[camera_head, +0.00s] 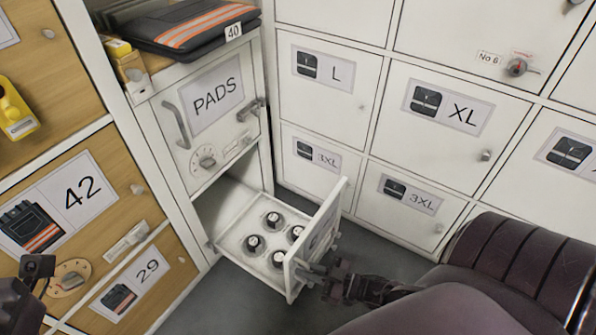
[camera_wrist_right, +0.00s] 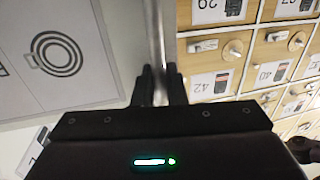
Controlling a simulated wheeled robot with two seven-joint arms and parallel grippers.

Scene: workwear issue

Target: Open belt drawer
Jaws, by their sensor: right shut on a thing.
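The white belt drawer (camera_head: 290,270) stands pulled out from the bottom of the white cabinet, below the PADS door. Several dark rolled items with pale tops sit in round holders inside it. In the right wrist view the drawer front (camera_wrist_right: 60,60) shows a label with concentric rings. My right gripper (camera_head: 312,271) is at the outer face of the drawer front, shut on its metal bar handle (camera_wrist_right: 160,35). The gripper's fingertips (camera_wrist_right: 159,78) also show there, on either side of the bar. Part of my left gripper (camera_head: 36,268) shows at the lower left edge; its jaws are unclear.
The PADS door (camera_head: 212,120) above is shut, with folded dark clothing (camera_head: 185,27) on top. Wooden lockers 42 (camera_head: 75,195) and 29 (camera_head: 140,280) stand left. White lockers L (camera_head: 325,95), XL (camera_head: 448,110) and 3XL line the back. Grey floor lies around the drawer.

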